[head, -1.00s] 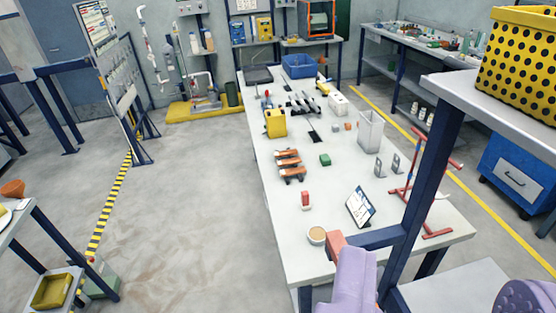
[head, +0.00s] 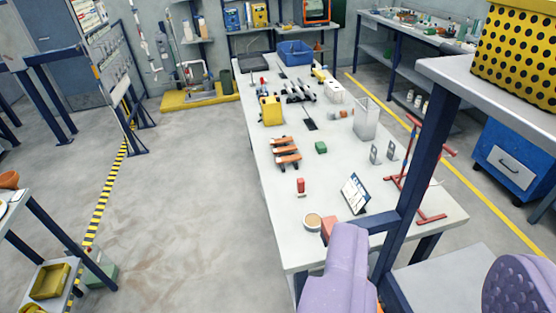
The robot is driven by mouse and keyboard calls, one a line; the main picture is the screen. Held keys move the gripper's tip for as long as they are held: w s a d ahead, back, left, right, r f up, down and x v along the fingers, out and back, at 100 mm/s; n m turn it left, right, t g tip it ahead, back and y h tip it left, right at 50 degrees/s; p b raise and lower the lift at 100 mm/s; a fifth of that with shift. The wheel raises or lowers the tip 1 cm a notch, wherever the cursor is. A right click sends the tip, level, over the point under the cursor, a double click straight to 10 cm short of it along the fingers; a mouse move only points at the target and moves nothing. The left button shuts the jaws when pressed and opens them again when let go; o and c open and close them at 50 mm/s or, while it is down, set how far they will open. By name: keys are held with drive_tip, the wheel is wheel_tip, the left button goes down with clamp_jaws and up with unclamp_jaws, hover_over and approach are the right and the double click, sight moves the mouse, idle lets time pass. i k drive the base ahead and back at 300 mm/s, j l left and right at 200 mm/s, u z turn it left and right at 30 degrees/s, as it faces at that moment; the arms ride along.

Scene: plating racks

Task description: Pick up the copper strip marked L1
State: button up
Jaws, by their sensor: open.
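Several copper-coloured strips (head: 285,151) lie side by side on dark supports near the left edge of the long white table (head: 285,195), left of a small green block (head: 321,147). No L1 mark can be read on them at this distance.
A red piece (head: 300,185), a round cup (head: 312,221), a tilted panel (head: 354,193) and a red stand (head: 410,175) are on the table's near half. A blue post (head: 415,160) and purple shapes (head: 348,262) block the near right. Open floor (head: 190,200) lies left.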

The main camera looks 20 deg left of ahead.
sight(297, 156)
drive_tip(key=i+j+u, duration=0.1)
drive_tip(key=u, duration=1)
drive_tip(key=i, duration=1.45)
drive_tip(key=i+z, duration=0.3)
drive_tip(key=i, duration=0.15)
drive_tip(key=i+j+z, duration=0.25)
drive_tip(key=i, duration=0.15)
drive_tip(key=i+j+z, duration=0.3)
drive_tip(key=i+l, duration=0.1)
drive_tip(key=i, duration=0.05)
